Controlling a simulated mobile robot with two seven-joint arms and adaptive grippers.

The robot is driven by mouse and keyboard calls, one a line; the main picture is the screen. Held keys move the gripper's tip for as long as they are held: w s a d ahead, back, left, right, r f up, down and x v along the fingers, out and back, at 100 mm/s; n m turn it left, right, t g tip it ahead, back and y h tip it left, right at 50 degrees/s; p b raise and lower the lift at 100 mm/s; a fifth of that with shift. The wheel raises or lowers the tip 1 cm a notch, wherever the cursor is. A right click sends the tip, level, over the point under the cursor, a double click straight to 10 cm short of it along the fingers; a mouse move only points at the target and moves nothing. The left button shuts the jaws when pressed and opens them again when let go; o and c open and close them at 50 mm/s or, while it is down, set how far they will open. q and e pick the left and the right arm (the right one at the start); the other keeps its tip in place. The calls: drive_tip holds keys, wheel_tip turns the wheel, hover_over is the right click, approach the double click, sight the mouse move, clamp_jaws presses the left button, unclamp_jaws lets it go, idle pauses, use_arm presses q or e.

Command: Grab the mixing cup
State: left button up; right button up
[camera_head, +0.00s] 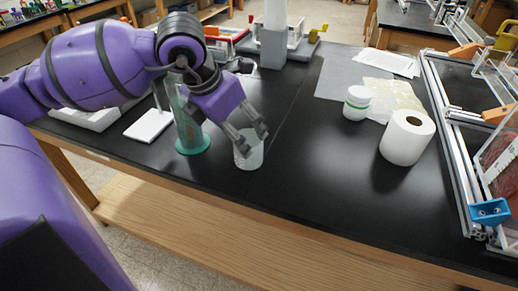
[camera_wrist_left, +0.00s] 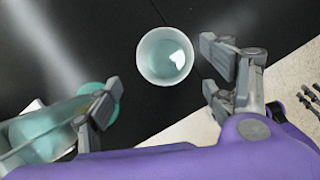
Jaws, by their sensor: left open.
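The mixing cup, a small translucent whitish cup (camera_head: 248,155), stands upright on the black table near its front edge. My left gripper (camera_head: 250,133) is open, with its fingers pointing down over the cup and hiding part of its rim. In the left wrist view, the cup's round opening (camera_wrist_left: 165,55) shows from above, with its pale inside visible. There the open fingers (camera_wrist_left: 160,70) lie to either side, and the cup sits toward the upper part of the gap. I cannot tell whether a finger touches the cup. My right gripper is not in view.
A tall green-tinted cylinder with a teal base (camera_head: 193,144) stands just left of the cup; its teal shape (camera_wrist_left: 42,135) is close to the left finger. The table between is clear.

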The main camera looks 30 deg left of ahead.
use_arm(q)
drive_tip(key=shift+x, duration=1)
drive_tip(key=x, duration=0.3)
drive_tip(key=d+x, duration=0.1)
drive_tip(key=x, duration=0.1)
drive_tip(key=shift+f, duration=0.2)
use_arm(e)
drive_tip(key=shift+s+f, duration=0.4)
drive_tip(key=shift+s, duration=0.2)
use_arm(q)
drive_tip(key=c, duration=1)
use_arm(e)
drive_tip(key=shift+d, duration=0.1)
